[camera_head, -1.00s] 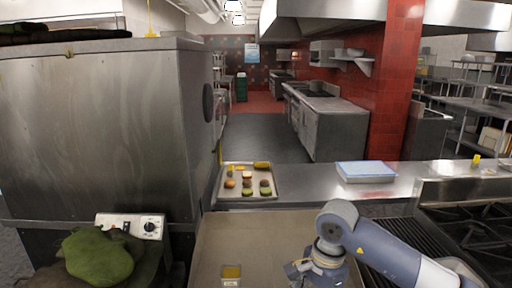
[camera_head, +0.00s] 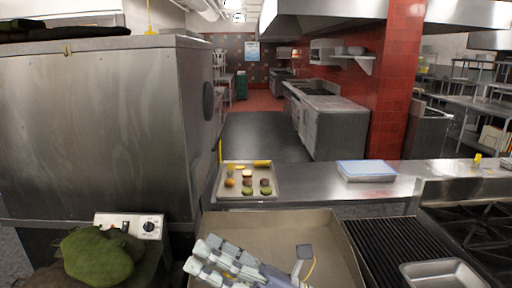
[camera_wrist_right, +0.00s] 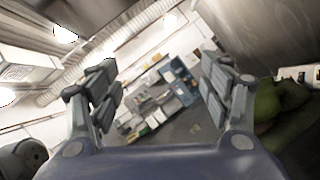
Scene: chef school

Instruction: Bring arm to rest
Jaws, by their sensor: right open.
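My right gripper (camera_head: 197,256) is low in the head view, over the wide shallow metal tray or griddle pan (camera_head: 335,228), with its grey fingers pointing left. The right wrist view shows its two fingers (camera_wrist_right: 158,90) spread apart with nothing between them. Through the gap I see the room, tilted, with ceiling lights and distant shelves. My left arm and gripper are not in view.
A baking tray (camera_head: 225,190) with several food pieces sits on the steel counter (camera_head: 310,183), near a blue-lidded container (camera_head: 365,170). A black grill (camera_head: 395,247), an empty steel pan (camera_head: 445,274) and green mitts (camera_head: 97,256) flank the gripper's area.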

